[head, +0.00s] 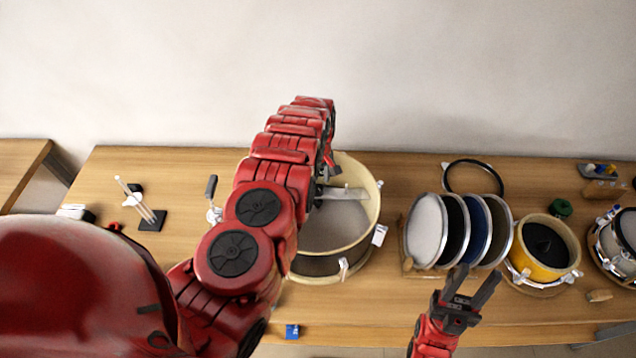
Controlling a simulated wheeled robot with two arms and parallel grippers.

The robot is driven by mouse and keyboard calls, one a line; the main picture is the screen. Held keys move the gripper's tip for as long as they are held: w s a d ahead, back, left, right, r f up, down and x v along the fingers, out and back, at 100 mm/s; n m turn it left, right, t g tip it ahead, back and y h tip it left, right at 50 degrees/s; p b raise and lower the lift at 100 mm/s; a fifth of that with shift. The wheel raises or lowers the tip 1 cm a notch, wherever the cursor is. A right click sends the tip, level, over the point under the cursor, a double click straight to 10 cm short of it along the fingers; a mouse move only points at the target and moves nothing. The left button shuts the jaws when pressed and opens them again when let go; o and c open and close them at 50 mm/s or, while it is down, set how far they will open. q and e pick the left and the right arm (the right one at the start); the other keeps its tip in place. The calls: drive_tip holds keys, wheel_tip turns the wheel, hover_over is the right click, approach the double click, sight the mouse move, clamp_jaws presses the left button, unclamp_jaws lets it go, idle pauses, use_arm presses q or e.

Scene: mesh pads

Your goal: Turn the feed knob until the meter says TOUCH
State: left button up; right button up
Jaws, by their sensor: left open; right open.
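A large round wooden-rimmed drum (373,205) with a grey mesh floor stands at the middle of the table. A flat metallic bar (345,193) spans its inside. I cannot make out the feed knob; it may be hidden behind my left arm. A small white box (379,235) is on the drum's right side, but I cannot tell whether it is the meter, and no reading is legible. My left gripper (331,168) is over the drum's back part, mostly hidden by its own arm. My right gripper (472,283) is open and empty, in front of the disc rack.
Several round mesh discs (425,230) stand in a wooden rack, with a black ring (473,177) behind. A yellow drum (530,270) and another drum (620,240) stand right. Thin rods (143,205) stand left. A blue tag (292,331) is at the front edge.

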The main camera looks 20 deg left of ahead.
use_arm(q)
drive_tip(key=shift+s+d+f, duration=0.1)
drive_tip(key=shift+f, duration=0.95)
drive_tip(key=shift+c, duration=0.3)
clamp_jaws()
